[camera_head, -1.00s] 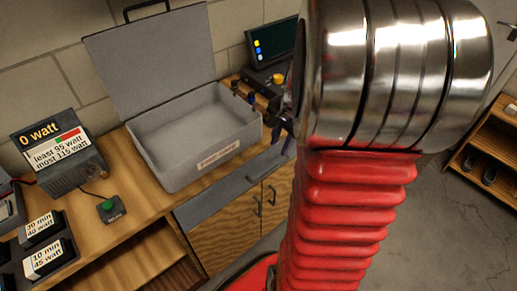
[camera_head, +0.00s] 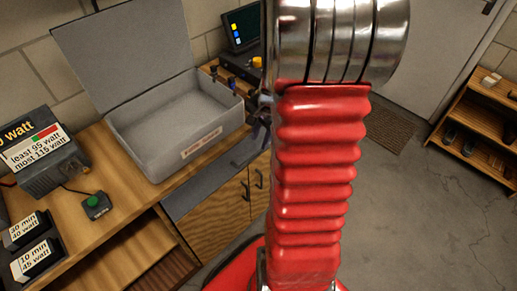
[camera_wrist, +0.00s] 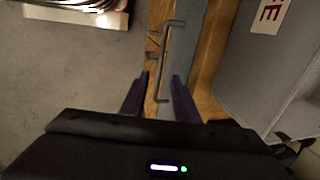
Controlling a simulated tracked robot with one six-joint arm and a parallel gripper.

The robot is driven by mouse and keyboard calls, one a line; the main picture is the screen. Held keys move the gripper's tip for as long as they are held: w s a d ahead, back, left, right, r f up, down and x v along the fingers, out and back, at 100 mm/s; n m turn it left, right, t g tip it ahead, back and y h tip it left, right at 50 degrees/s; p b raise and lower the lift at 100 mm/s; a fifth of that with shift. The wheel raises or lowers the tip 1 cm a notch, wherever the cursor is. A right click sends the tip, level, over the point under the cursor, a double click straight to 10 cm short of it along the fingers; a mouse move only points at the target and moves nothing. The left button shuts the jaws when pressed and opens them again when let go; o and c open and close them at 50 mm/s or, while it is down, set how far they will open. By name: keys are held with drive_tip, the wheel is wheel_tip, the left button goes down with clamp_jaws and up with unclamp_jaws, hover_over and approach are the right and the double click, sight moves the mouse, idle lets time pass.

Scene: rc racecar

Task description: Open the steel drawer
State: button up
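The steel drawer (camera_head: 212,184) is a grey front in the wooden bench, below the open grey box, and looks shut. In the wrist view the drawer front (camera_wrist: 190,45) is a grey-blue strip with a dark bar handle (camera_wrist: 164,62) standing off it. My gripper (camera_wrist: 162,75) is open, with its two dark fingers apart. The handle's near end shows between the fingers; I cannot tell whether they touch it or how deep it sits. In the head view my gripper (camera_head: 262,126) is near the drawer's right end, partly hidden by my red arm.
The open grey box (camera_head: 165,150) stands on the bench above the drawer. Wooden cabinet doors (camera_head: 222,222) with dark handles are below. A wattage display (camera_head: 42,150) and a green button (camera_head: 94,202) stand left. Concrete floor (camera_head: 410,220) is clear at right.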

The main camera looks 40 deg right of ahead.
sight(257, 153)
drive_tip(key=shift+w+f, duration=0.25)
drive_tip(key=shift+f, duration=1)
drive_tip(key=shift+w+f, duration=0.25)
drive_tip(key=shift+f, duration=1)
drive_tip(key=shift+w+f, duration=0.25)
drive_tip(key=shift+f, duration=1)
drive_tip(key=shift+c, duration=0.5)
clamp_jaws()
drive_tip(key=shift+d, duration=0.15)
